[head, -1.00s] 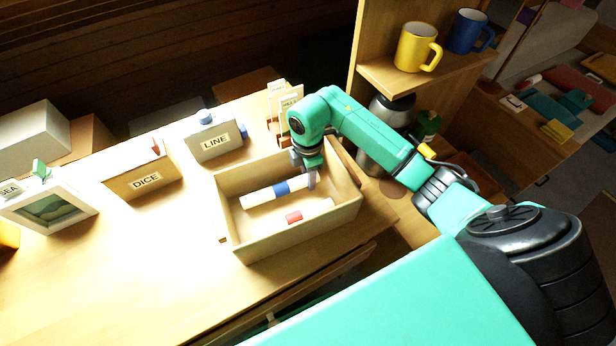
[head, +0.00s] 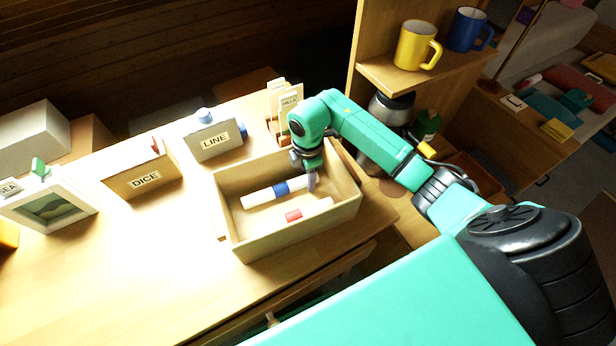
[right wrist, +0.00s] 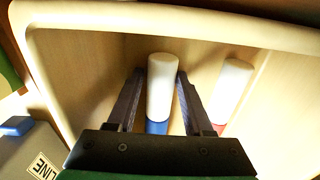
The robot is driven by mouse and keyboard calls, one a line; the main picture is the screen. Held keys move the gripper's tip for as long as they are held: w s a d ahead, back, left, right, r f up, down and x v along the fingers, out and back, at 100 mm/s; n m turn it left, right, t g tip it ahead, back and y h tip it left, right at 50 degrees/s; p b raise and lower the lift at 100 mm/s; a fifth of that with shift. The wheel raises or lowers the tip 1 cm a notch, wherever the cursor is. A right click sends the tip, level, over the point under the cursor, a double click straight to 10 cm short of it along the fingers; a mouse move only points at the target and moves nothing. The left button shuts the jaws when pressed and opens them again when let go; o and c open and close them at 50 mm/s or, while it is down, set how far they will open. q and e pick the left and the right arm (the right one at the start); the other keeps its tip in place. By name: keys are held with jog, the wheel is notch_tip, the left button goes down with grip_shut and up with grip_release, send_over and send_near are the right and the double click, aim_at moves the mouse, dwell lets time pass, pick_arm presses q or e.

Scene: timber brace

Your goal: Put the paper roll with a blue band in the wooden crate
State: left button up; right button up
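The paper roll with a blue band (head: 262,196) is white and lies inside the wooden crate (head: 295,235), a pale open box on the table. My right gripper (head: 311,183) reaches down into the crate at the roll's right end. In the right wrist view the fingers are apart, one on each side of the blue-banded roll (right wrist: 162,90), with gaps between the fingers and the roll. Its blue band is partly hidden by the gripper's body. My left gripper is not in view.
A white roll with a red band (head: 315,208) lies beside it in the crate, also visible in the right wrist view (right wrist: 233,90). Boxes labelled LINE (head: 215,141) and DICE (head: 143,181) stand left of the crate. A shelf with a yellow mug (head: 415,46) rises behind right.

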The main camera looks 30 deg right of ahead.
jog(key=shift+s+a+f, duration=0.1)
jog(key=shift+s+f, duration=0.45)
jog(key=shift+f, duration=0.05)
jog(key=shift+r+p, duration=0.3)
jog(key=shift+r, duration=0.1)
notch_tip(320, 180, up, 13)
jog(key=shift+w+f+b, duration=0.15)
jog(key=shift+w+b, duration=0.2)
jog(key=shift+w, duration=0.05)
